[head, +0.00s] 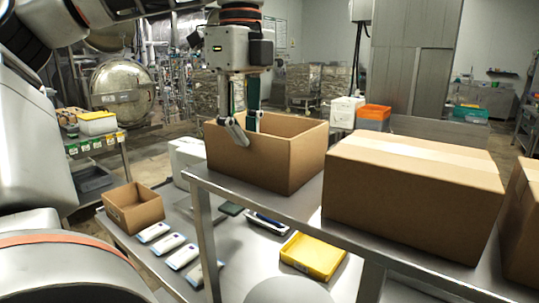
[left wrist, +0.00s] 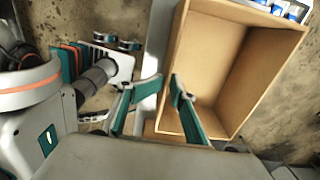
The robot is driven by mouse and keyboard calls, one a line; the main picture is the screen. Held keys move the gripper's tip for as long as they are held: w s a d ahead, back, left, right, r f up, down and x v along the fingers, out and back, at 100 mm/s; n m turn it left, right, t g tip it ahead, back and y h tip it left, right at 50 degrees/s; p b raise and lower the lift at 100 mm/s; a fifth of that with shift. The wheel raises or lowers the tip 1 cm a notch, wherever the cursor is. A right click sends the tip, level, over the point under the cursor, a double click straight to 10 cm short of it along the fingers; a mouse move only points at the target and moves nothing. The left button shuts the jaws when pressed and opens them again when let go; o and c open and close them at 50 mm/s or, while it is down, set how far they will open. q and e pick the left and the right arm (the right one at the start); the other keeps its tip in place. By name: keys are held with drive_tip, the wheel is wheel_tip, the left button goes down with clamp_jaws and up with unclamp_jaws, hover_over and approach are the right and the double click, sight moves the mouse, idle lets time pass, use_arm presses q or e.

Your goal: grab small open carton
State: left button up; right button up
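A brown open carton (head: 294,161) stands upright on the metal table, and its inside looks empty in the left wrist view (left wrist: 235,60). A smaller brown open carton (head: 137,213) sits on the lower table at the left. My left gripper (head: 245,128) points down at the near wall of the larger open carton. Its fingers are apart, one outside the wall and one over the inside. In the left wrist view the open fingers (left wrist: 152,105) show a clear gap; whether either touches the cardboard I cannot tell. My right gripper is not in view.
A large taped carton (head: 415,195) stands right of the open one, with another carton (head: 522,225) at the right edge. Below are a yellow tray (head: 313,256) and several white handheld devices (head: 182,256). A white box (head: 187,160) stands behind the table's left end.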

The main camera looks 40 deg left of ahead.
sight(244, 186)
use_arm(q)
drive_tip(key=shift+a+f, duration=0.15)
drive_tip(key=shift+f, duration=0.35)
drive_tip(key=f, duration=0.4)
drive_tip(key=shift+s+d, duration=0.2)
drive_tip(key=shift+f, duration=0.25)
clamp_jaws()
